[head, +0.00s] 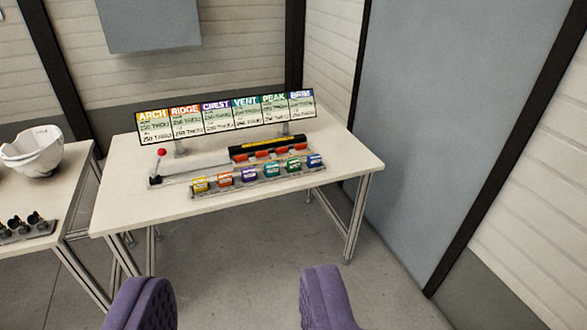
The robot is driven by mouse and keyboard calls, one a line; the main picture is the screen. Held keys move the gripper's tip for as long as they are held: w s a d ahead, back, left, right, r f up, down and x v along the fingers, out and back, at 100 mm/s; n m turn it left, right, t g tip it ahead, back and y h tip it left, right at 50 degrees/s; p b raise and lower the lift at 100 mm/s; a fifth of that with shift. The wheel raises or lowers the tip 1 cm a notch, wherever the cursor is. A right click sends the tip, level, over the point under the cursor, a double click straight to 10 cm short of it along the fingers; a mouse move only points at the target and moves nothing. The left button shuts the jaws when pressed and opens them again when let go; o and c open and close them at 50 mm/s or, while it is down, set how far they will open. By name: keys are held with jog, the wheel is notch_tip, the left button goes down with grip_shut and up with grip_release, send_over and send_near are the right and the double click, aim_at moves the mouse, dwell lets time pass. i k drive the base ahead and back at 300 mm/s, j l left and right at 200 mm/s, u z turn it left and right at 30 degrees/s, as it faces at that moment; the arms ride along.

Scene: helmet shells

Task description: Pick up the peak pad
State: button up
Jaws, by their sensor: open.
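A row of small coloured pads stands in a clear tray (236,188) along the front of the white table. The green pad (294,166), second from the right, matches the green PEAK panel on the sign (274,108) behind it. Its own label is too small to read. My gripper (235,300) shows as two purple ribbed fingers at the bottom edge. They are wide apart with nothing between them. The pads appear well beyond the fingers, across open floor.
The table (130,205) also holds a black bar device (267,148) with orange parts and a red-knobbed lever (161,153). A second table at left carries a white helmet shell (32,152) and black parts (25,225). A grey panel stands right. The floor in front is clear.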

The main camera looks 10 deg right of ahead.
aim_at(294, 164)
jog(key=i+j, duration=0.1)
jog(key=i, duration=0.4)
jog(key=i+j, duration=0.15)
jog(key=i, duration=0.3)
jog(key=i+l, duration=0.3)
jog(key=i, duration=0.15)
jog(key=i+l, duration=0.25)
jog(key=i, duration=0.2)
jog(key=i+l, duration=0.3)
jog(key=i, duration=0.15)
jog(key=i+l, duration=0.3)
jog(key=i, duration=0.2)
jog(key=i+l, duration=0.25)
jog(key=i, duration=0.2)
